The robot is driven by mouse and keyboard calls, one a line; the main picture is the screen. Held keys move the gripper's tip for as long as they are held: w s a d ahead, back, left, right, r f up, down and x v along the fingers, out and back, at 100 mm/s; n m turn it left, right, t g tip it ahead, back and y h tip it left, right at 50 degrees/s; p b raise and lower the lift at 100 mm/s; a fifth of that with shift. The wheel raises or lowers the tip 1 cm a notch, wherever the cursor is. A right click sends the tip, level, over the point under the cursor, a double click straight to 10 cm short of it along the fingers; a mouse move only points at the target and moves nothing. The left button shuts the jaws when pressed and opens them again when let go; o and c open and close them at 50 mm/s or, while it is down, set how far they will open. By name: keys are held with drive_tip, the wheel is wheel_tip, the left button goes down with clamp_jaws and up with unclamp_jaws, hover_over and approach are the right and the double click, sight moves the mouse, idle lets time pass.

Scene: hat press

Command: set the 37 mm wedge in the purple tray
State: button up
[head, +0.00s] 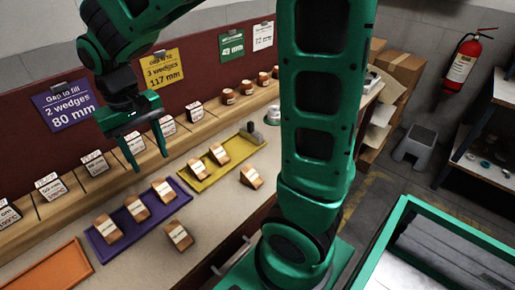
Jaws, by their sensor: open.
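The purple tray (158,214) lies on the bench, with three brown wedges in a row in it: a left one (108,229), a middle one (136,208) and a right one (163,190). Another brown wedge (179,235) lies on the bench just in front of the tray. One more wedge (251,177) lies on the bench in front of the yellow tray. All bear white labels too small to read, so I cannot tell which is 37 mm. My gripper (149,163) is open and empty, pointing down above the bench behind the purple tray.
The yellow tray (233,158) holds two wedges and a grey piece stands by its far end. An orange tray (50,272) lies at the lower left. A wooden shelf (75,196) with labelled slots runs behind. A purple sign (68,107) reads "2 wedges 80 mm".

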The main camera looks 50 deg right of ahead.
drive_tip(key=s+d+r+m, duration=0.15)
drive_tip(key=s+d, duration=0.45)
drive_tip(key=d, duration=0.6)
drive_tip(key=s+d+f+m, duration=0.1)
drive_tip(key=s+d+m, duration=0.1)
drive_tip(key=s+d, duration=0.3)
drive_tip(key=s+d+m, duration=0.1)
drive_tip(key=s+d, duration=0.4)
drive_tip(key=s, duration=0.5)
drive_tip(key=shift+s+f+m+y, duration=0.2)
drive_tip(key=shift+f+m+y, duration=0.1)
drive_tip(key=shift+f+m, duration=0.05)
